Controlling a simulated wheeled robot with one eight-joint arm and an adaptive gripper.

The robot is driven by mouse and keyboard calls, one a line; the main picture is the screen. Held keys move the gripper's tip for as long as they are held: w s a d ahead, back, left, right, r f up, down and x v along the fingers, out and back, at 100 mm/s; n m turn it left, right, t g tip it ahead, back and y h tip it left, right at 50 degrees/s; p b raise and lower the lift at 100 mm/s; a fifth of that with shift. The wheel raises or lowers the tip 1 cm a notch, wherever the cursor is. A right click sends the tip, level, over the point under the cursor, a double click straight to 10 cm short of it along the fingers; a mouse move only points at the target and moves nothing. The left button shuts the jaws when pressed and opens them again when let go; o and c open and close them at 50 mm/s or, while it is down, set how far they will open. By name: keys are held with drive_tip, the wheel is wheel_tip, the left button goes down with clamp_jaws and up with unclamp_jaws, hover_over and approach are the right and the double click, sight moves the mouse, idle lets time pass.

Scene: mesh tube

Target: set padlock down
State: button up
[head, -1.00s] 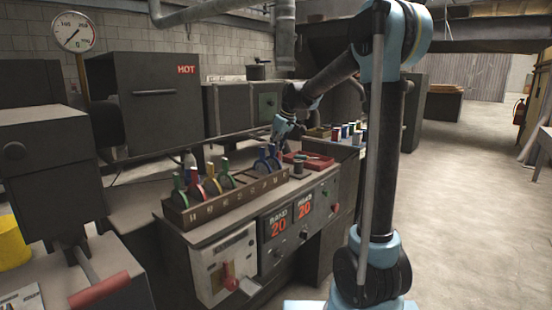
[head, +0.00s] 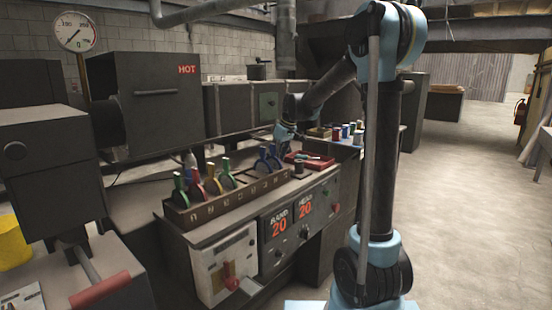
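My gripper (head: 284,140) is small in the head view, at the end of my arm above the back right part of the control console. It hangs just behind and right of two blue-handled levers and left of a red tray (head: 318,165). Its fingers are dark and partly hidden, so I cannot tell whether they are open or shut. I cannot make out a padlock in the view. The red tray lies on the console top and has small items in it, too small to name.
A wooden rack (head: 230,199) with coloured levers lines the console's top. A dark spool-like object (head: 298,169) stands by the tray. Several coloured cylinders (head: 345,131) stand on a bench behind. A box marked HOT (head: 155,105) is at the back left. Open floor lies right.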

drive_tip(key=v, duration=1.2)
drive_tip(key=s+d+f+m+h, duration=0.1)
drive_tip(key=s+d+f+m, duration=0.2)
drive_tip(key=s, duration=0.4)
drive_tip(key=s+d+f, duration=0.3)
drive_tip(key=s+d, duration=0.3)
drive_tip(key=s+d+f+m+h, duration=0.1)
drive_tip(key=s+d+f+m, duration=0.2)
drive_tip(key=s, duration=0.4)
drive_tip(key=s+d+f+m, duration=0.2)
drive_tip(key=s+d+f, duration=0.2)
drive_tip(key=s+f, duration=0.4)
drive_tip(key=s+d+f+m+h, duration=0.1)
drive_tip(key=s+d+f+m, duration=0.1)
drive_tip(key=s+d+f, duration=0.3)
drive_tip(key=s+f, duration=0.3)
drive_tip(key=s, duration=0.2)
drive_tip(key=shift+g, duration=0.3)
drive_tip(key=shift+s, duration=0.1)
drive_tip(key=shift+c, duration=0.5)
